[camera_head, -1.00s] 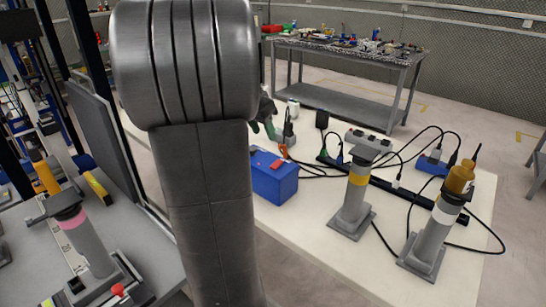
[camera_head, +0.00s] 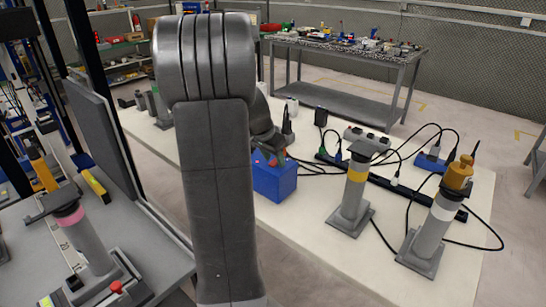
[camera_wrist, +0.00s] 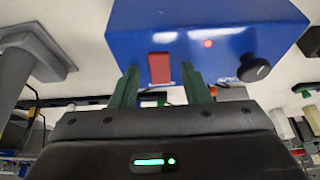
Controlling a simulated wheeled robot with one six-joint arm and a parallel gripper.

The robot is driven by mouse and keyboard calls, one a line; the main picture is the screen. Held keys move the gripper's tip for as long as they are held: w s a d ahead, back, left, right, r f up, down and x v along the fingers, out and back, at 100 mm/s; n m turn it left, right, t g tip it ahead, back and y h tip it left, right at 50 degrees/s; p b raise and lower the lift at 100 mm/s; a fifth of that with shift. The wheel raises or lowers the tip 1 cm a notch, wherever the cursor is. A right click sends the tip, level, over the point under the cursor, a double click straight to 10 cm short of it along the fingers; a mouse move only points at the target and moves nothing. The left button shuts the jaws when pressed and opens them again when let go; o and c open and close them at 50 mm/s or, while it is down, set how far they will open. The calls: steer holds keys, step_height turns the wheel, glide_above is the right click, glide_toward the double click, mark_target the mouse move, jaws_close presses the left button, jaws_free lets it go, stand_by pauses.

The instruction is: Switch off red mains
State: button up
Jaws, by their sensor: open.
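The blue box (camera_head: 275,182) stands on the white table, just right of my arm in the head view. In the wrist view, the blue box (camera_wrist: 200,25) bears a red rocker switch (camera_wrist: 159,67), a small lit red lamp (camera_wrist: 208,43) and a black knob (camera_wrist: 254,68). My gripper (camera_wrist: 160,72) is open, its green fingers on either side of the red switch, with nothing held. I cannot tell whether the fingers touch the box. In the head view my wrist is over the box and hides much of its top.
Two grey posts, one yellow-banded (camera_head: 354,190) and one white-banded (camera_head: 436,220), stand right of the box. A black power strip (camera_head: 400,187) and loose cables lie behind them. A grey panel (camera_head: 103,135) stands at the left.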

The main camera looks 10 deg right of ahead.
jaws_close()
steer(key=shift+d+r+p, duration=0.1)
steer(key=shift+r+p, duration=0.25)
steer(key=shift+p, duration=0.7)
steer(key=p, duration=0.1)
steer(key=g+y+p, duration=0.1)
steer(key=p, duration=0.1)
steer(key=shift+w+d+y, duration=0.15)
steer(key=shift+y, duration=0.15)
steer(key=g+p, duration=0.1)
steer(key=p, duration=0.2)
steer(key=shift+w+d+y, duration=0.1)
steer(key=shift+d+y, duration=0.05)
steer(key=shift+y, duration=0.25)
steer(key=shift+f+y+p, duration=0.15)
steer(key=shift+y+p, duration=0.15)
steer(key=shift+p, duration=0.05)
